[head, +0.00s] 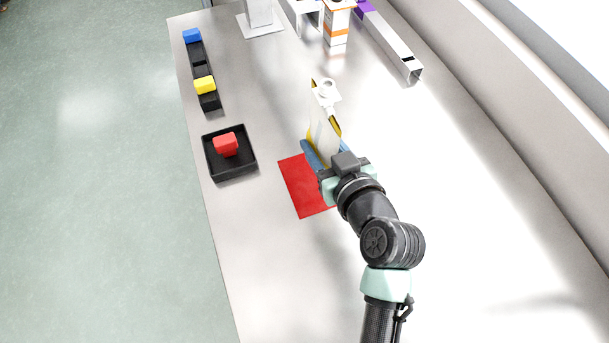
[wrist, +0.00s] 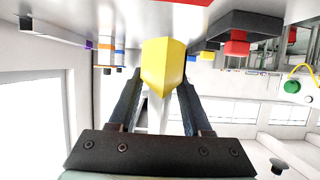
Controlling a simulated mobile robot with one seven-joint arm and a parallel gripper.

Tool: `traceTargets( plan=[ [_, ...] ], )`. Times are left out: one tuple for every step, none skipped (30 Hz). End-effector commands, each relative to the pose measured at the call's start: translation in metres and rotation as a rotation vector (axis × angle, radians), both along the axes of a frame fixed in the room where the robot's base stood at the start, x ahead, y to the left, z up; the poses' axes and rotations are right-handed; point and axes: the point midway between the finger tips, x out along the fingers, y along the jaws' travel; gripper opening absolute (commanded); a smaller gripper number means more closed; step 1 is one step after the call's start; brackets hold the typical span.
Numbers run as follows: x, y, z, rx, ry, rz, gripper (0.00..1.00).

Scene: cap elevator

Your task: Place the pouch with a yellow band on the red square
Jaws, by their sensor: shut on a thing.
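The pouch with a yellow band (head: 322,128) is pale with yellow parts and a white spout-like top. My gripper (head: 326,150) is shut on it, one finger on each side. In the wrist view the pouch's yellow face (wrist: 164,68) shows between the two dark fingers (wrist: 160,95). The red square (head: 299,188) lies flat on the bench, partly hidden by my gripper and arm. In the head view the pouch appears just beyond the square's far edge. I cannot tell its height above the bench. A red edge of the square (wrist: 182,2) shows at the top of the wrist view.
A black tray (head: 232,174) with a red block (head: 226,145) stands left of the square. A black rack (head: 208,102) with yellow (head: 204,85) and blue (head: 192,35) blocks is farther back. An orange-banded carton (head: 337,25) and a metal channel (head: 392,45) stand at the back. The right bench is clear.

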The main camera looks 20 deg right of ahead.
Motion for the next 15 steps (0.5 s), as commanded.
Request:
traceTargets(
  plan=[
    [-0.001,0.000,-0.013,0.003,0.005,0.000,0.00],
    [-0.001,0.001,-0.019,0.003,0.005,0.001,0.00],
    [-0.001,0.001,-0.026,0.003,0.005,0.001,0.00],
    [-0.001,0.001,-0.030,0.002,0.005,0.000,0.00],
    [-0.001,0.001,-0.034,0.003,0.004,0.000,0.00],
    [0.000,0.001,-0.038,0.001,0.003,0.001,0.00],
    [0.000,0.001,-0.040,0.000,0.002,0.001,0.00],
    [0.000,0.001,-0.042,0.000,0.001,0.001,0.00],
    [0.000,0.001,-0.046,0.001,0.002,0.001,0.00],
    [0.000,0.001,-0.049,0.002,0.002,0.001,0.00],
    [0.000,0.001,-0.054,0.001,0.003,0.001,0.00],
    [0.000,0.001,-0.061,0.002,0.004,0.000,0.00],
    [0.000,0.001,-0.065,0.002,0.003,0.001,0.00],
    [0.000,0.001,-0.070,0.003,0.003,0.001,0.00],
    [0.000,0.001,-0.074,0.000,0.002,0.001,0.00]
  ],
)
